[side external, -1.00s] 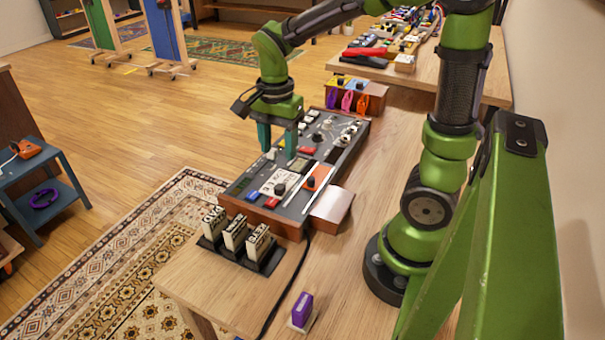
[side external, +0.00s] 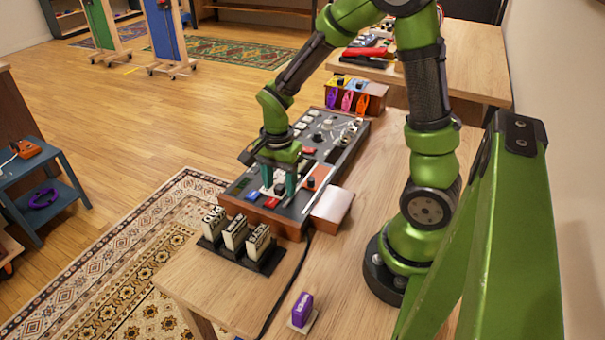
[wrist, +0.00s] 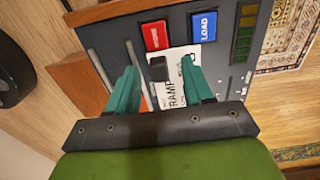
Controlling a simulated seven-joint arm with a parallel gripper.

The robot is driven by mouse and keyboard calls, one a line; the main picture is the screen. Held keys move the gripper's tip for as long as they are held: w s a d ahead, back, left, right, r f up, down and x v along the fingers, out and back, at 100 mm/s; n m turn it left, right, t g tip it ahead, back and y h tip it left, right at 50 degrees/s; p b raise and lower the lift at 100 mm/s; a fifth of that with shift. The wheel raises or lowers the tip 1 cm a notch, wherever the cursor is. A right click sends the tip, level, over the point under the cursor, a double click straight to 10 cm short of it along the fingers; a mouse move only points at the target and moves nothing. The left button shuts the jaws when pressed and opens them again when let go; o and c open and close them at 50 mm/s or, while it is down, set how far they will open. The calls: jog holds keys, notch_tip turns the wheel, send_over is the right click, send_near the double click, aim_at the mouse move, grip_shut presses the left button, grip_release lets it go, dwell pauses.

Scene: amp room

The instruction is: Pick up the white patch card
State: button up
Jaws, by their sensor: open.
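The white patch card (wrist: 174,96), with dark lettering that seems to read RAMP, lies on the dark panel of a wood-edged console (side external: 340,152). A black knob-like piece (wrist: 158,68) shows at the card's middle in the wrist view. My gripper (wrist: 159,66) is open, its two teal fingers pointing down at the panel with the card and the black piece between them. In the side view my gripper (side external: 280,190) is low over the near end of the console and hides most of the card. I cannot tell whether the fingers touch the panel.
A red button (wrist: 155,35) and a blue LOAD button (wrist: 204,27) sit beside the card. An orange piece (side external: 312,183) is right of the fingers. A rack of cream cards (side external: 235,234) and a purple block (side external: 302,307) stand nearer on the table. A wooden block (side external: 330,206) adjoins the console.

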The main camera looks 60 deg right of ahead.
jog(key=shift+c, duration=0.3)
grip_shut()
jog(key=shift+r, duration=0.1)
